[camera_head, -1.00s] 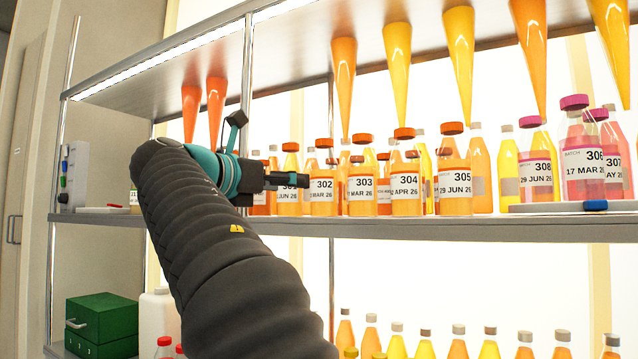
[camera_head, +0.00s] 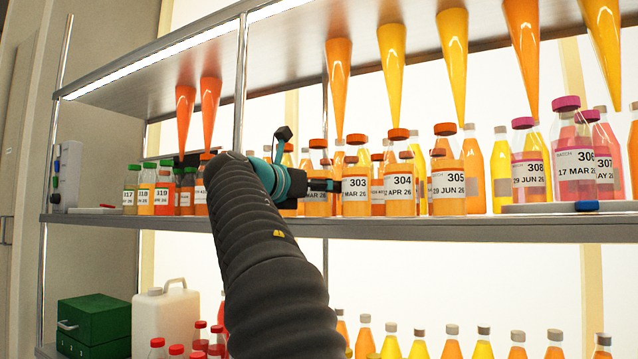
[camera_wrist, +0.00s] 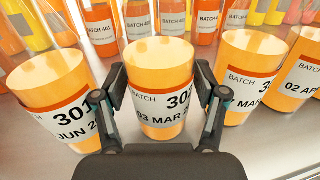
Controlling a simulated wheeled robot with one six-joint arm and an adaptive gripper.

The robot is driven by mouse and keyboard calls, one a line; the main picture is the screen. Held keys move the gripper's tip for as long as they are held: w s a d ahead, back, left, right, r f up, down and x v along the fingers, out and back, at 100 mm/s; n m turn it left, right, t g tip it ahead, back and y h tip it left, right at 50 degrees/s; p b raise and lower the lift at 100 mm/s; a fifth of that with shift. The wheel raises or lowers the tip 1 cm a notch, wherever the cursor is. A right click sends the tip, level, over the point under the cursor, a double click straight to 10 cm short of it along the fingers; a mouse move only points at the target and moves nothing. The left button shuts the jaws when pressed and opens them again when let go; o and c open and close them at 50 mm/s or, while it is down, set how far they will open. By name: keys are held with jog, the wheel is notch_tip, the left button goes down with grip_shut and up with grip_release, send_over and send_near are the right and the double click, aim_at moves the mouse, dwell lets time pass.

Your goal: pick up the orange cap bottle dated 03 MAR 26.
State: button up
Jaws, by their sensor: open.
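The bottle labelled 03 MAR 26 (camera_wrist: 158,72), number starting 30, holds orange juice and stands upright in the middle of the wrist view. In the head view the bottle left of 303 (camera_head: 317,207), with an orange cap, seems to be the same one, partly hidden by my gripper. My gripper (camera_wrist: 160,88) is open, with one finger on each side of the dated bottle. It also shows in the head view (camera_head: 325,186). I cannot tell whether the fingers touch the glass.
Bottle 301 (camera_wrist: 50,85) stands close on the left and a MAR bottle (camera_wrist: 250,70) close on the right. Batch 401 bottles stand behind. Orange and yellow cones (camera_head: 338,80) hang above the shelf (camera_head: 440,228).

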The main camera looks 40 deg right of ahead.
jog(key=c, duration=1.2)
jog(key=shift+o, duration=0.2)
jog(key=shift+r, duration=0.1)
